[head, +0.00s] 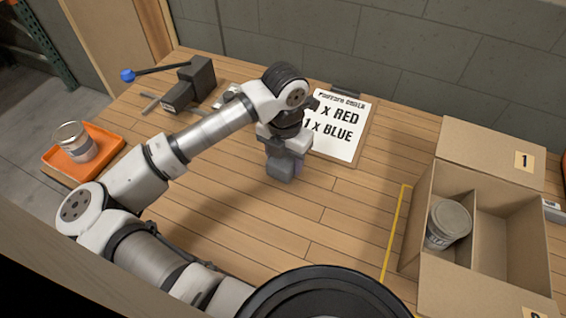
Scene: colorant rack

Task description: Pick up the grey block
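My gripper (285,150) points down over the middle of the wooden bench, in front of the clipboard. A grey block-like shape (284,171) shows directly under it, at or between the fingers. Its lower edge is close to the bench top. The fingers are small and blend with the grey shape, so I cannot tell whether they are open around it or shut on it, or whether it touches the bench.
A clipboard (340,124) reads 1 X BLUE and a RED line. A dark vise (190,85) with a blue-knobbed handle stands at back left. A divided cardboard box (418,232) at right holds another can (448,222). Yellow tape (396,232) lies beside it.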

